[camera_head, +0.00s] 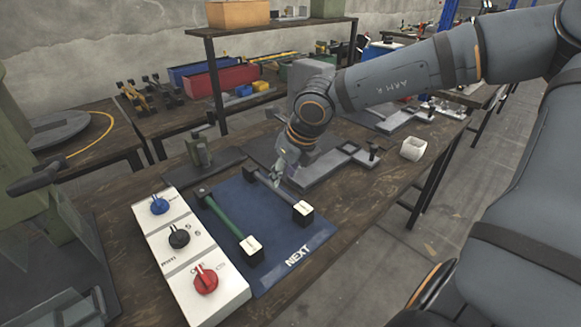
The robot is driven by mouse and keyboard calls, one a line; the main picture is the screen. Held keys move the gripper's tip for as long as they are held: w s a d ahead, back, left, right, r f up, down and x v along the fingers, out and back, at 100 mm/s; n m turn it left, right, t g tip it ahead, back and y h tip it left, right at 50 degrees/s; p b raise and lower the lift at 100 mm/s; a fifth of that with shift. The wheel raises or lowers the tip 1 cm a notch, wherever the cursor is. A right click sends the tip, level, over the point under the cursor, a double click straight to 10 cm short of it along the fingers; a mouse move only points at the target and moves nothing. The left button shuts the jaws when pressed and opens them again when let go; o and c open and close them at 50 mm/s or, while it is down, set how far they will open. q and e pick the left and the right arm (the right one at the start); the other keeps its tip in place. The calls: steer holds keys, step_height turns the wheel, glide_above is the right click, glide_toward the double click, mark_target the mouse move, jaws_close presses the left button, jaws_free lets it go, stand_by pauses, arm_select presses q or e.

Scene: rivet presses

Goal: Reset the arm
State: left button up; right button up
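My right arm (400,75) comes in from the right, and my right gripper (279,179) points down over the far right part of the blue mat (285,243). The gripper is small and dark here, and I cannot tell whether its fingers are apart or hold something. Just below it lies a dark rod (277,190) with a black and white end block (303,211). A green rod (224,217) with a similar end block (251,248) lies to its left on the mat. My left gripper is not in view.
A white control box (182,250) with blue, black and red knobs stands left of the mat. A green press (40,215) stands at the far left. Bare wood shows right of the mat.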

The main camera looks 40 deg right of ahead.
steer(key=shift+d+r+p, duration=0.15)
steer(key=shift+r+p, duration=0.15)
steer(key=shift+r, duration=0.35)
steer(key=shift+s+r, duration=0.2)
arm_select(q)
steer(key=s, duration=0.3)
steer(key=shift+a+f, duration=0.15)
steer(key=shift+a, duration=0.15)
arm_select(e)
steer(key=shift+w+f, duration=0.1)
